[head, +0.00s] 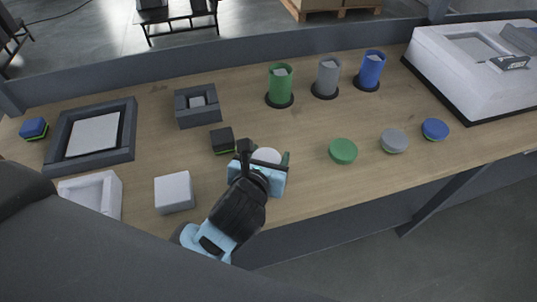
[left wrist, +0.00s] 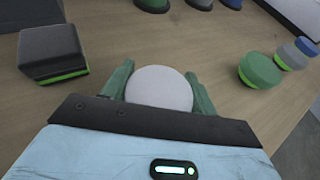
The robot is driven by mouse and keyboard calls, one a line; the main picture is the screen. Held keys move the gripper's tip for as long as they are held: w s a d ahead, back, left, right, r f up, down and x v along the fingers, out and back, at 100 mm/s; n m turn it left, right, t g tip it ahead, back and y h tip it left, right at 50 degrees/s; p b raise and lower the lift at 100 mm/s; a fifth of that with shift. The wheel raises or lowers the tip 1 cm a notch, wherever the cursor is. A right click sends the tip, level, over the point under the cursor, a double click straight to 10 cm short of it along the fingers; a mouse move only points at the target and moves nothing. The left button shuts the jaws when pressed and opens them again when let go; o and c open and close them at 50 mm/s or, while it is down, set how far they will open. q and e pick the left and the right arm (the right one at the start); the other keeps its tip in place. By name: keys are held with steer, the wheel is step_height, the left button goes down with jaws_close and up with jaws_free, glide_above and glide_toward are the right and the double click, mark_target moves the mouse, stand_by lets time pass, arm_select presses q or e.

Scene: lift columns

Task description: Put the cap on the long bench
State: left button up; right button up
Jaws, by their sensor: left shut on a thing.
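A white round cap (head: 266,156) is between the fingers of my left gripper (head: 264,166), over the long wooden bench (head: 310,190). In the left wrist view the white cap (left wrist: 160,88) sits between two green fingers (left wrist: 158,92), which are shut on its sides. I cannot tell whether its underside touches the bench or hangs a little above it. My right gripper is in neither view.
A black block (head: 222,141) stands just left of my left gripper. Green (head: 343,151), grey (head: 394,140) and blue (head: 435,129) discs lie to the right. Green (head: 279,84), grey (head: 327,76) and blue (head: 370,70) cylinders stand behind. A white block (head: 174,192) is front left.

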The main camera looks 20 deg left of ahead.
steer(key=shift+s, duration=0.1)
arm_select(q)
steer(key=shift+f, duration=0.1)
steer(key=o, duration=1.1)
steer(key=shift+c, duration=0.2)
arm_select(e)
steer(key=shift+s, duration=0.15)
